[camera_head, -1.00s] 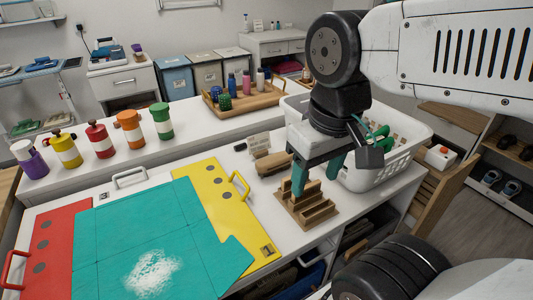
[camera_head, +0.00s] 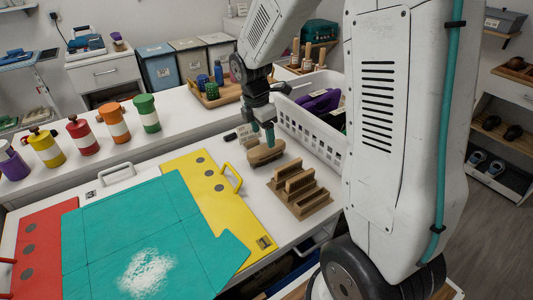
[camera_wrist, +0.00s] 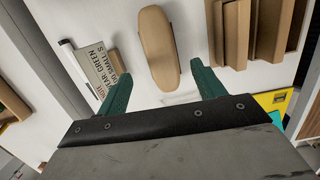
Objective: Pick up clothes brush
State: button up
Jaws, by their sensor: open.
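The clothes brush appears to be the tan, rounded wooden piece (camera_head: 265,156) lying on the white counter; its bristles are not visible. In the wrist view, the brush (camera_wrist: 157,45) lies lengthwise between the two green fingers, with a gap on each side. My gripper (camera_head: 262,133) is open and empty, pointing down just above the brush in the head view. In the wrist view its fingertips (camera_wrist: 162,70) flank the brush's nearer part. I cannot tell how far the tips are above the counter.
A stepped wooden rack (camera_head: 302,194) stands close to the right of the brush. A white basket (camera_head: 318,132) stands behind right. The yellow panel (camera_head: 205,185) lies in front left.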

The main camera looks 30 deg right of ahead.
aim_at(266, 147)
jog(key=shift+w+d+f, duration=0.1)
jog(key=shift+w+f, duration=0.1)
jog(key=shift+f, duration=0.3)
jog(key=f, duration=0.2)
jog(key=d+f, duration=0.1)
jog(key=f, duration=0.4)
jog(key=shift+s+d+f, duration=0.15)
jog(key=shift+s+d, duration=0.05)
jog(key=shift+s, duration=0.1)
jog(key=c, duration=1.1)
